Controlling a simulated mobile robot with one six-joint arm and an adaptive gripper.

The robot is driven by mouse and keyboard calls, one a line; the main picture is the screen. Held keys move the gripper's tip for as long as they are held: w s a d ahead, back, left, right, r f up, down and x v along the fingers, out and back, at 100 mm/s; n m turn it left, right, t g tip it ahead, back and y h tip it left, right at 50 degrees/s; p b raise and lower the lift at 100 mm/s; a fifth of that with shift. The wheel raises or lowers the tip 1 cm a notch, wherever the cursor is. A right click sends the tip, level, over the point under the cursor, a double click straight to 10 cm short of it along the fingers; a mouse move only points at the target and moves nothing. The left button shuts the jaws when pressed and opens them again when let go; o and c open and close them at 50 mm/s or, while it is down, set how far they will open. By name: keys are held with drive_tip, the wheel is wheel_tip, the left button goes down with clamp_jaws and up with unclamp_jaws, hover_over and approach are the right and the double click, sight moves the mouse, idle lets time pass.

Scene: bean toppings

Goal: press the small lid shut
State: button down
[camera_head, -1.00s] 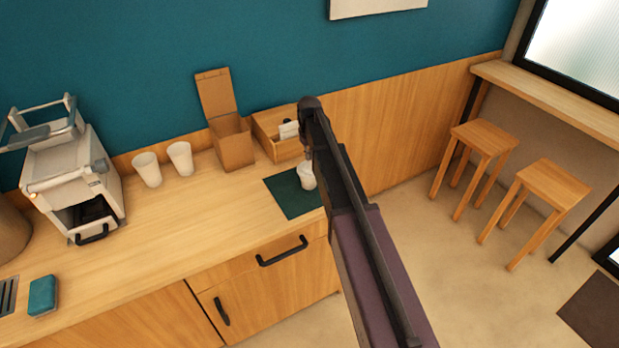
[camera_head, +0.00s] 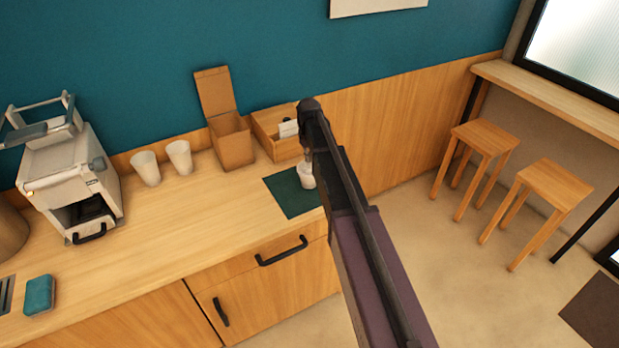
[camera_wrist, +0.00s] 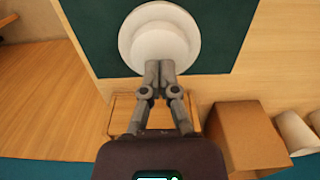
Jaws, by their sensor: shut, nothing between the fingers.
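A white cup (camera_head: 306,180) stands on the dark green mat (camera_head: 286,197) near the counter's right end. In the wrist view I look down on its round white top (camera_wrist: 160,25), a smaller disc inside a wider rim. Whether the lid is fully seated cannot be told. My gripper (camera_wrist: 160,68) is shut and empty, its two fingertips together over the near edge of the white top. In the head view my gripper (camera_head: 308,157) points down at the cup's top, and my arm hides part of the cup's surroundings. Contact with the lid is not clear.
A wooden organizer (camera_head: 268,127) and an open cardboard box (camera_head: 232,148) stand behind the mat. Two white cups (camera_head: 146,168) (camera_head: 179,157) are farther left, beside a coffee machine (camera_head: 65,170). A teal sponge (camera_head: 39,295) lies front left. The middle counter is clear.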

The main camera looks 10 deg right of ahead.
drive_tip(key=shift+f+b, duration=0.55)
drive_tip(key=shift+f, duration=0.05)
idle(0.3)
wheel_tip(320, 180, up, 6)
drive_tip(key=p, duration=0.5)
drive_tip(key=shift+f+p, duration=0.1)
drive_tip(key=shift+p, duration=0.3)
drive_tip(key=shift+s, duration=0.1)
drive_tip(key=s+m, duration=0.3)
drive_tip(key=s, duration=2.6)
drive_tip(key=shift+m, duration=0.3)
